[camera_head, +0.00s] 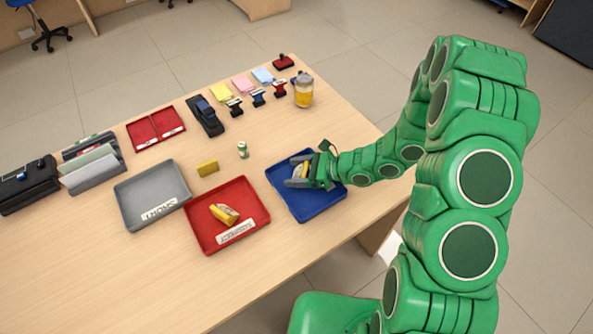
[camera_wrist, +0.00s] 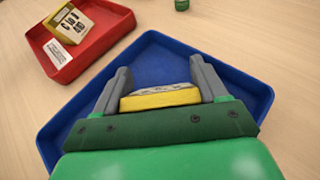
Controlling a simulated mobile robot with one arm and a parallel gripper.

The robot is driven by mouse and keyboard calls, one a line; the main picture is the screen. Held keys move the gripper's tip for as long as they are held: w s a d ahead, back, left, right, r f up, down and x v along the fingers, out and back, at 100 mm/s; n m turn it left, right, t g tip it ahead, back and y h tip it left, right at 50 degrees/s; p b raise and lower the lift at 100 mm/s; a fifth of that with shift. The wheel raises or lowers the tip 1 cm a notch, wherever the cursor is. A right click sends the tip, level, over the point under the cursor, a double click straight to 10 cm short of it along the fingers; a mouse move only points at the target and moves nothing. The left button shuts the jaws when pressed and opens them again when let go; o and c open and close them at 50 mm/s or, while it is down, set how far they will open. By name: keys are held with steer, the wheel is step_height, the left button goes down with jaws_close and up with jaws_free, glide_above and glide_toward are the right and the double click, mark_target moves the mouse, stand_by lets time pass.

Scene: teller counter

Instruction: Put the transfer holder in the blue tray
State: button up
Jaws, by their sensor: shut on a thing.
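The blue tray (camera_head: 325,205) lies near the table's right edge, and it fills much of the wrist view (camera_wrist: 150,58). My gripper (camera_head: 298,174) is over this tray, its two grey fingers also showing in the wrist view (camera_wrist: 160,72). It is shut on a yellow holder (camera_wrist: 160,99) with a pale, dark-marked upper edge. No name can be read on the holder, so I cannot tell for sure that it is the transfer holder. The holder is within the tray's outline; whether it touches the tray floor I cannot tell.
A red tray (camera_head: 255,192) with a labelled yellow holder (camera_head: 224,214) inside is to the left. A grey tray (camera_head: 135,190) is farther left. A yellow block (camera_head: 208,168) and a small green-topped bottle (camera_head: 243,150) stand behind; a jar (camera_head: 304,91) is farther back.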

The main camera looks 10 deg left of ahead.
steer(key=shift+f, duration=0.1)
steer(key=o, duration=0.8)
steer(key=shift+r, duration=0.2)
steer(key=v, duration=1.2)
steer(key=shift+f, duration=0.1)
